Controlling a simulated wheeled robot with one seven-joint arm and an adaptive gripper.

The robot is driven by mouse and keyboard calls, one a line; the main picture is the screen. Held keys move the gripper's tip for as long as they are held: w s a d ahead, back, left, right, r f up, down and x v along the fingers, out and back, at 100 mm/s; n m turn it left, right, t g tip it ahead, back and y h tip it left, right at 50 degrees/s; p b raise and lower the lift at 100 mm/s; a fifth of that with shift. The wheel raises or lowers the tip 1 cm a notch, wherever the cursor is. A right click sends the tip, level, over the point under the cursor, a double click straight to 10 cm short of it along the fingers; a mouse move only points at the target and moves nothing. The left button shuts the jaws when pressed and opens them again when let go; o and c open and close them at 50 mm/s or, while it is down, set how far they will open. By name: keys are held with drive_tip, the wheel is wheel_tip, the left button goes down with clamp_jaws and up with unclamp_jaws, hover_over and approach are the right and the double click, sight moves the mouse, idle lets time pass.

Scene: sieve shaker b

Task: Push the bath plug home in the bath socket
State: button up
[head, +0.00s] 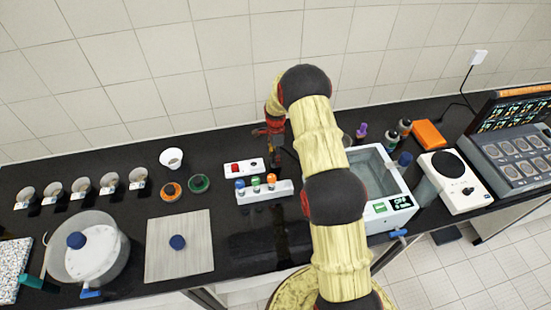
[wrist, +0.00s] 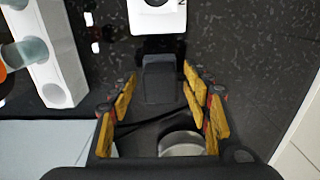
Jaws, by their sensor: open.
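The bath socket is a white box (head: 243,167) with a red switch and a round outlet, on the black bench left of centre in the head view. Its outlet end (wrist: 157,14) shows at the top of the wrist view. The bath plug (wrist: 159,80) appears as a dark grey block on the bench just below the socket in the wrist view. A dark strip lies between them; I cannot tell whether they touch. A black cable trails behind the plug. My gripper (wrist: 162,103) is open, its yellow fingers on either side of the plug. In the head view my gripper (head: 272,137) is right of the socket.
A white vial rack (head: 263,194) stands in front of the socket and shows at left in the wrist view (wrist: 55,60). The water bath (head: 398,205) is to the right. A pale round object (wrist: 181,144) lies partly hidden behind the right finger.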

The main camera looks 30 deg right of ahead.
drive_tip(key=shift+c, duration=0.5)
idle(0.4)
drive_tip(key=c, duration=1.1)
clamp_jaws()
drive_tip(key=shift+r, duration=0.2)
drive_tip(key=shift+r+p, duration=0.65)
drive_tip(key=shift+r, duration=2.15)
drive_tip(key=shift+r, duration=0.1)
drive_tip(key=shift+r+p, duration=0.4)
drive_tip(key=shift+r, duration=1)
drive_tip(key=shift+d, duration=0.1)
